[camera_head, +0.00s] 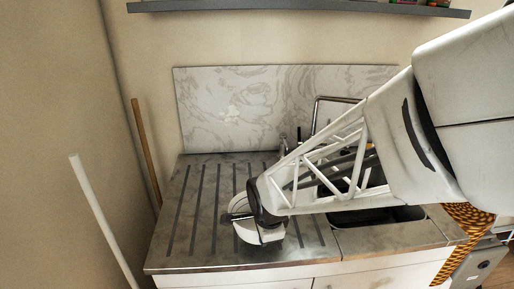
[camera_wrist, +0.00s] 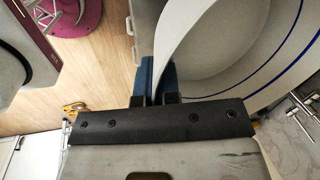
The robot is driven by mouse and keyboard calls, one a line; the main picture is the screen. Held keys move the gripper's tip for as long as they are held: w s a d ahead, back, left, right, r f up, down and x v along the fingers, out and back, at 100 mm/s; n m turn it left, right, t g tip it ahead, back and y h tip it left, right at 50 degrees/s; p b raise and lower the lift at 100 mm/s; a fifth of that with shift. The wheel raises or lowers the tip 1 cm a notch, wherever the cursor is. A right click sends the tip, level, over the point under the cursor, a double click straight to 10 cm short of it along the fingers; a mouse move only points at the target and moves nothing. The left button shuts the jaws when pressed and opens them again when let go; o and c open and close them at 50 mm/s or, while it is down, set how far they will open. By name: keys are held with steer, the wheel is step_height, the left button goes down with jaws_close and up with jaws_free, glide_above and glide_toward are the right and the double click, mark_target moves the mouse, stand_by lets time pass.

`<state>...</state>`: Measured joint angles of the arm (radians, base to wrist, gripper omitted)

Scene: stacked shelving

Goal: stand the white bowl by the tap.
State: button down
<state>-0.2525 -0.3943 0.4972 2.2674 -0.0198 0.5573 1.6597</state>
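The white bowl (camera_wrist: 222,62) fills the upper right of the wrist view, with blue lines around it. My gripper (camera_wrist: 156,78) has its blue fingers closed on either side of the bowl's wall at the rim. In the head view the bowl (camera_head: 243,231) shows in part under my wrist, over the front of the ribbed drainboard; I cannot tell whether it touches the board. The fingertips are hard to make out there. The chrome tap (camera_head: 317,106) rises behind the sink, partly hidden by my arm. Chrome fittings also show at the right of the wrist view.
The ribbed metal drainboard (camera_head: 196,215) is clear to the left and behind the bowl. The sink basin (camera_head: 395,215) is at the right, partly under my arm. A marble splashback (camera_head: 230,105) stands behind, with a wall shelf (camera_head: 300,7) above.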

steer(key=w+d, duration=0.2)
steer(key=d, duration=0.1)
steer(key=w+d+n, duration=0.1)
steer(key=w+d, duration=0.2)
steer(key=d, duration=0.1)
steer(key=w+d+n, duration=0.1)
steer(key=w+d, duration=0.2)
steer(key=d, duration=0.1)
steer(key=shift+w+d+y, duration=0.1)
steer(key=shift+d+y, duration=0.05)
steer(key=shift+y, duration=0.25)
steer(key=w, duration=0.5)
steer(key=w+f, duration=0.1)
steer(key=w, duration=1)
steer(key=shift+f, duration=0.3)
steer(key=shift+s+x, duration=0.2)
steer(key=shift+x, duration=0.65)
steer(key=shift+s+x, duration=0.15)
steer(key=shift+x, duration=0.7)
steer(key=shift+d+f, duration=0.15)
steer(key=shift+f, duration=0.05)
steer(key=c, duration=1.3)
jaws_free()
steer(key=shift+c, duration=0.2)
